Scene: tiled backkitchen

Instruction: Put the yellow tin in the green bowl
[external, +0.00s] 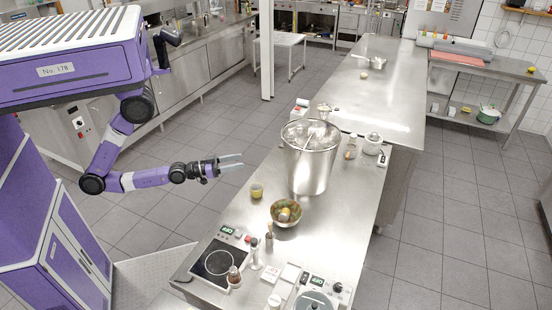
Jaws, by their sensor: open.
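A small yellowish tin (257,191) stands upright on the near steel counter, close to its left edge. A round bowl (276,220) stands just right of and nearer than the tin. It looks olive or brass-coloured from here, and small roundish items, one yellowish, lie in it. My gripper (231,161) is open and empty, with its fingers pointing right. It is up and left of the tin in the picture, apart from it, beside the counter's left edge.
A large steel pot (312,165) stands behind the bowl. An induction hob (218,262), small bottles and a scale (315,302) crowd the counter's near end. A whitish-green pot (488,115) sits on a low shelf at right. The far counter is mostly clear.

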